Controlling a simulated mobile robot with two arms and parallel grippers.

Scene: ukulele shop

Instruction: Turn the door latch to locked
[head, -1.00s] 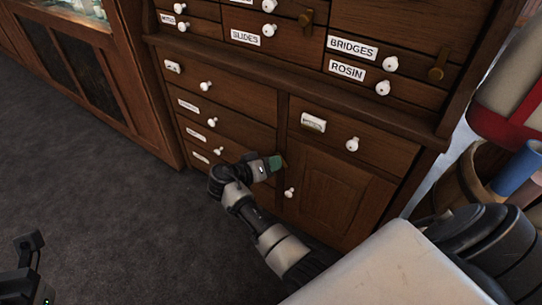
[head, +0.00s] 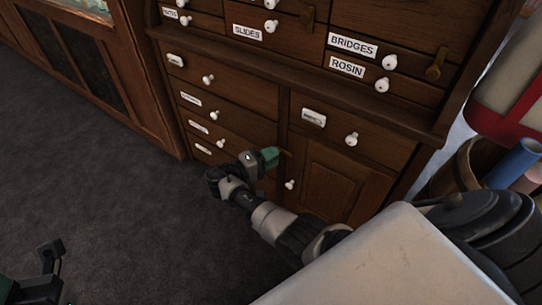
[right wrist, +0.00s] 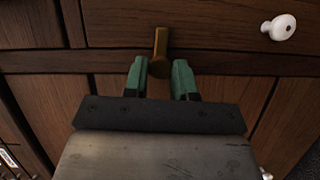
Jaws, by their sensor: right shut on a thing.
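The door latch, a small brass lever (right wrist: 161,46), sits between the two green fingers of my right gripper (right wrist: 163,84) in the right wrist view. Its far end sticks out past the fingertips. In the head view my right gripper (head: 271,156) is at the left edge of the lower cabinet door (head: 341,190), shut on the latch, and hides most of it. Only a sliver of brass shows by the fingertips. Whether the latch stands at locked cannot be told. My left gripper (head: 48,260) is at the lower left, far from the cabinet; its jaws are unclear.
The wooden cabinet has drawers with white knobs, one on the door (head: 290,184). Another brass latch (head: 437,65) is by the BRIDGES and ROSIN drawers. A barrel with rolled tubes (head: 511,163) stands at the right. Grey carpet (head: 100,200) is clear at the left.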

